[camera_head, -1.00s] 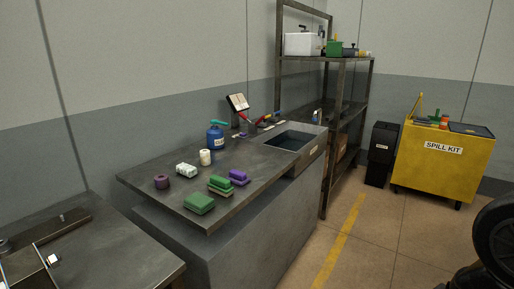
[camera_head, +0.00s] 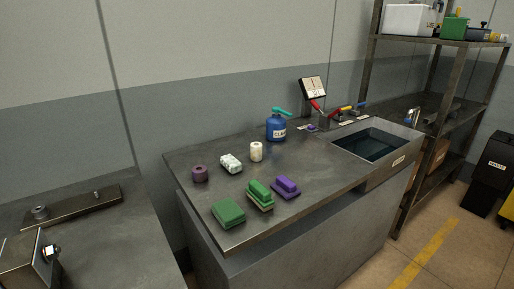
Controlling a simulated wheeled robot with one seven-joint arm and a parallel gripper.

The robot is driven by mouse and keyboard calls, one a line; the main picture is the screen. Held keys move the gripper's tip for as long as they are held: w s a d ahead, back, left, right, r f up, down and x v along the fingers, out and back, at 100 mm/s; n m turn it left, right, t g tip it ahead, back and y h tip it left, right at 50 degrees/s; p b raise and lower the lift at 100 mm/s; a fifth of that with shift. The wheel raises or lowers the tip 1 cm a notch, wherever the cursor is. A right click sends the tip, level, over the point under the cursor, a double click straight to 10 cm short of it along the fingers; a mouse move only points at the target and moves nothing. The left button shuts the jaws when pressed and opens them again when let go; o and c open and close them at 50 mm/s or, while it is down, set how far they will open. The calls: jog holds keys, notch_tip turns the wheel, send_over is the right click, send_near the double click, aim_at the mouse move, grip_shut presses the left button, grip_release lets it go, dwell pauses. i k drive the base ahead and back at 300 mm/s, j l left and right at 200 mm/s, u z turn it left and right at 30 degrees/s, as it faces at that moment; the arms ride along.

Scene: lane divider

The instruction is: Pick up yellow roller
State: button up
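I cannot clearly pick out a yellow roller. Behind the sink at the back of the grey workbench (camera_head: 300,175) is a small group of handled tools (camera_head: 340,108) with red, yellow and blue parts; they are too small to tell apart. A small yellow-ended item (camera_head: 499,37) lies on the upper shelf at the far right, and its kind is unclear. My gripper does not show in the head view, so its state is hidden.
The bench holds a blue bottle (camera_head: 276,128), a white roll (camera_head: 256,151), a purple roll (camera_head: 200,173), a patterned block (camera_head: 231,163), green blocks (camera_head: 229,213) and a purple block (camera_head: 286,187). The sink (camera_head: 375,143) is on the right. Another metal table (camera_head: 110,245) stands at left.

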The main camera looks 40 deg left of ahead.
aim_at(255, 147)
jog(key=i+u, duration=0.5)
jog(key=u, duration=0.2)
jog(key=i+l+u, duration=0.15)
jog(key=u, duration=0.2)
jog(key=i+l+u, duration=0.1)
jog(key=i+u, duration=0.35)
jog(key=i+l+u, duration=0.2)
jog(key=u, duration=0.3)
jog(key=i+l+u, duration=0.3)
jog(key=u, duration=0.15)
